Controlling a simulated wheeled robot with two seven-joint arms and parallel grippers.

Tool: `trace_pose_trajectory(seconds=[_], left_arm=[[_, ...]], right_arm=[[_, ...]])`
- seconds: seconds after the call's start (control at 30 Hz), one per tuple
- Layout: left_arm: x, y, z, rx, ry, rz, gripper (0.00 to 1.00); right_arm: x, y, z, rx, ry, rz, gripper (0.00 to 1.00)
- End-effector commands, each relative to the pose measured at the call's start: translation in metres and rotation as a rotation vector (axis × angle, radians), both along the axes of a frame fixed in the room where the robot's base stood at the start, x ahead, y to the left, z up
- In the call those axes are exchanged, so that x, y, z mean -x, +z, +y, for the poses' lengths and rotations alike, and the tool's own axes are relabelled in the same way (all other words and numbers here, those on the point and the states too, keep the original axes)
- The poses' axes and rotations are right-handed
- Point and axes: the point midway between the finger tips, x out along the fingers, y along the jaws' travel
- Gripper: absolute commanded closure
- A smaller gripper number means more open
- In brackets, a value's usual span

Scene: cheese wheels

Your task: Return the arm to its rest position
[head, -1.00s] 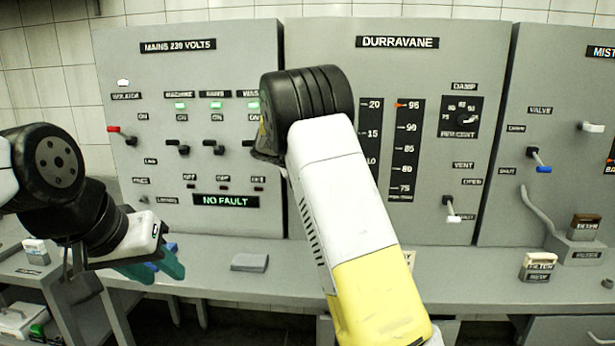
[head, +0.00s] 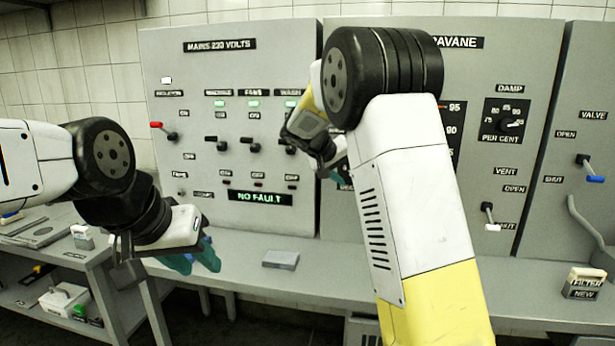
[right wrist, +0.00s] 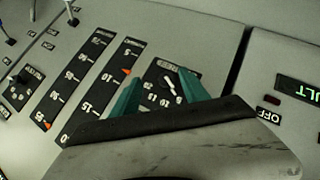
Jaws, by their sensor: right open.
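My right arm (head: 415,185) rises from the bottom in the head view, its black elbow in front of the panels. Its forearm folds behind the upper link, so its gripper is mostly hidden there; one teal fingertip shows at the link's left edge. In the right wrist view the right gripper (right wrist: 158,90) has its teal fingers spread and empty, with a panel dial (right wrist: 165,86) showing between and beyond them. My left gripper (head: 198,260) hangs low at the left, with its teal fingers apart and nothing seen between them, near the bench edge.
A grey control panel (head: 225,75) with several switches stands behind the arms. A second panel (head: 490,75) has a dial and scales. A grey block (head: 281,259) lies on the bench (head: 330,284). A filter box (head: 585,282) stands at right. A lower side shelf is at left.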

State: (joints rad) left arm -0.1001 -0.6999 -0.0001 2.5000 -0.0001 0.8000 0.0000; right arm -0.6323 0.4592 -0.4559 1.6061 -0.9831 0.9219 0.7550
Motion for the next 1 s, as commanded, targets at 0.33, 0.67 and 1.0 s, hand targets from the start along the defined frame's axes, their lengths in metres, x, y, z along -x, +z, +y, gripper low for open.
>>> trace_pose_trajectory(seconds=[0.33,0.67,1.0], left_arm=[[0.0,0.0,0.0,0.0,0.0,0.0,0.64],[0.0,0.0,0.0,0.0,0.0,0.0,0.64],[0.0,0.0,0.0,0.0,0.0,0.0,0.64]], right_arm=[[0.163,-0.002,-0.028,-0.455,0.046,0.149,0.47],[0.315,-0.001,0.009,-0.732,0.202,0.125,0.47],[0.377,-0.013,0.037,-0.804,0.281,0.077,0.47]])
